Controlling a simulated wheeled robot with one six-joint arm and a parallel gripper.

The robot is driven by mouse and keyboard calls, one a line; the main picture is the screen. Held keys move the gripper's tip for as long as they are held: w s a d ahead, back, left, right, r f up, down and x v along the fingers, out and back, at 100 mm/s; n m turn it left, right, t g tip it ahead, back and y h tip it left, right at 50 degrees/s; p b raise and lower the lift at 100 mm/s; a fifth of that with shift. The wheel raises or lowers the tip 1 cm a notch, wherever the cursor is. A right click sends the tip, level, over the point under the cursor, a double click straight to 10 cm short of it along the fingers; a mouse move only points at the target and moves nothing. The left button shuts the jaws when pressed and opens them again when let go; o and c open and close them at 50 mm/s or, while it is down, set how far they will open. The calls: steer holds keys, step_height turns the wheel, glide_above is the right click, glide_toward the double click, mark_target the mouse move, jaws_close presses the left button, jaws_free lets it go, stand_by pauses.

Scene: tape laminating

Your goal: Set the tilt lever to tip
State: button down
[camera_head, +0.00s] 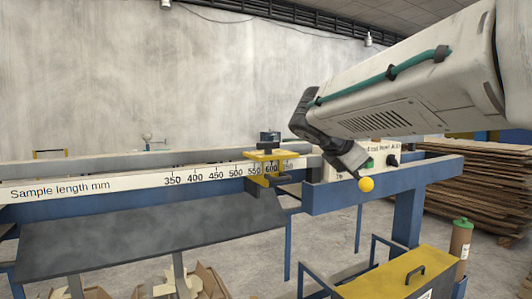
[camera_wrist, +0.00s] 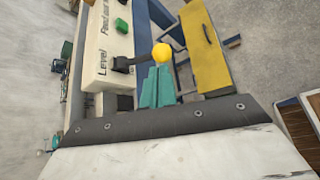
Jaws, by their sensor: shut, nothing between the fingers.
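The tilt lever is a short black arm (camera_wrist: 123,64) with a yellow ball knob (camera_wrist: 162,53). It sticks out from the white control panel (camera_wrist: 94,45), beside the printed word "Level". The yellow knob also shows in the head view (camera_head: 366,184), in front of the panel. My gripper (camera_wrist: 160,68) has teal fingers, shut and empty, with their tips close beside the knob. I cannot tell whether they touch it. In the head view my wrist hides part of the panel and most of the lever arm, and the fingers cannot be made out clearly.
A green button (camera_head: 370,163) and a black knob (camera_head: 392,161) sit on the panel near the lever. A blue frame beam (camera_head: 430,172) runs beside it. A yellow box (camera_head: 395,282) stands below. A yellow clamp (camera_head: 265,165) sits on the sample-length rail to the left.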

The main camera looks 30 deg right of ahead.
steer(key=v, duration=0.6)
steer(key=shift+s+a, duration=0.35)
steer(key=shift+s, duration=0.05)
